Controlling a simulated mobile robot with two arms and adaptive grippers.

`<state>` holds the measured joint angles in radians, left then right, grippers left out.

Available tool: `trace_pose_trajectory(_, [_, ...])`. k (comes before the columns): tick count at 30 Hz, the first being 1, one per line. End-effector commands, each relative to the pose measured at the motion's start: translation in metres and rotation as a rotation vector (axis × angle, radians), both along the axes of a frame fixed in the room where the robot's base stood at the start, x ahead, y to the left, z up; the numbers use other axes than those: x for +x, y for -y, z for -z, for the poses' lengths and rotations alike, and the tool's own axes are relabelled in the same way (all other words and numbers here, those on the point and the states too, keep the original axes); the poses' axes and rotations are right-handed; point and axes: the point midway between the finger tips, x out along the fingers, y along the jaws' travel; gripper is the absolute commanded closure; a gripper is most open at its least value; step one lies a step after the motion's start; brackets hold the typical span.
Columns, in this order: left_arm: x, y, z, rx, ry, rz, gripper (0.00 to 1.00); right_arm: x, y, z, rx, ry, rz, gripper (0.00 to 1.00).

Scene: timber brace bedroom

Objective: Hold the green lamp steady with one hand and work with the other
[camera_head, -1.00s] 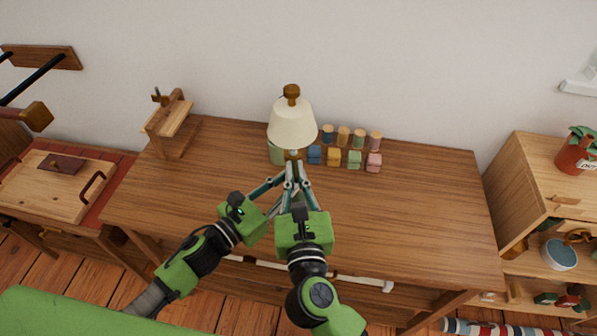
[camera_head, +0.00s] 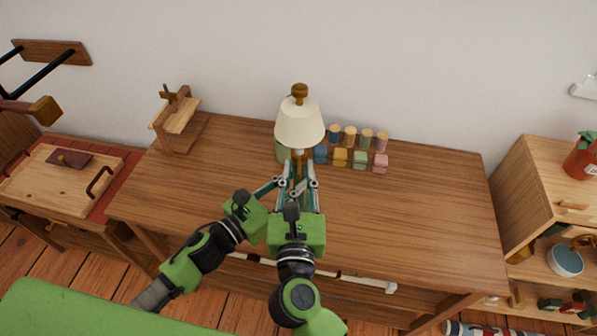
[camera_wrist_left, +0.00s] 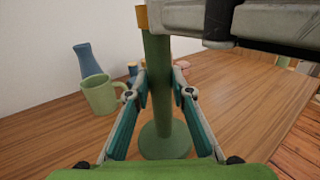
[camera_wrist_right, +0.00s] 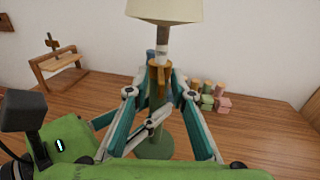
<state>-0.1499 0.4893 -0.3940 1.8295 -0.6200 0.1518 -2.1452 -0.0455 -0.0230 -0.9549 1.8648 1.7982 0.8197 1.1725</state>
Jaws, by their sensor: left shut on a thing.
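The green lamp (camera_head: 300,125) stands upright on the wooden table, with a cream shade and a brown knob on top. Its green stem and round base (camera_wrist_left: 165,140) show in the left wrist view. My left gripper (camera_wrist_left: 158,75) is shut on the green stem, one finger on each side. My right gripper (camera_wrist_right: 162,80) is in front of the lamp, just below the shade. Its fingers are apart, on either side of the brown collar (camera_wrist_right: 160,72); I cannot tell whether they touch it. The lamp's base is hidden by my grippers in the head view.
A green mug (camera_wrist_left: 103,93) and a blue vase (camera_wrist_left: 87,61) stand behind the lamp. Several coloured blocks (camera_head: 340,157) and wood-topped cylinders (camera_head: 350,136) are just right of it. A wooden stand (camera_head: 180,120) is at the table's back left. The table's right side (camera_head: 430,210) is clear.

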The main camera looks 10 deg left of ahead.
Motion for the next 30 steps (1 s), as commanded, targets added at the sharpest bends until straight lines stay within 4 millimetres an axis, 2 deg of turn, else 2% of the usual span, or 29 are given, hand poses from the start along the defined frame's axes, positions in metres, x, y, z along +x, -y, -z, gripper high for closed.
trace_pose_trajectory(5, [0.000, 0.001, -0.001, -0.002, 0.001, 0.001, 1.00, -0.010, 0.001, 0.001, 0.001, -0.002, -0.001, 0.78])
trace_pose_trajectory(16, [0.000, 0.001, -0.001, -0.002, 0.001, 0.001, 1.00, -0.082, 0.013, 0.002, -0.001, -0.005, -0.002, 0.78])
trace_pose_trajectory(21, [0.000, 0.001, -0.001, -0.002, 0.001, 0.001, 1.00, -0.107, 0.017, 0.001, -0.002, -0.003, -0.001, 0.78])
trace_pose_trajectory(30, [0.000, 0.001, -0.001, -0.002, 0.001, 0.001, 1.00, -0.119, 0.019, 0.000, 0.000, -0.001, 0.000, 0.78])
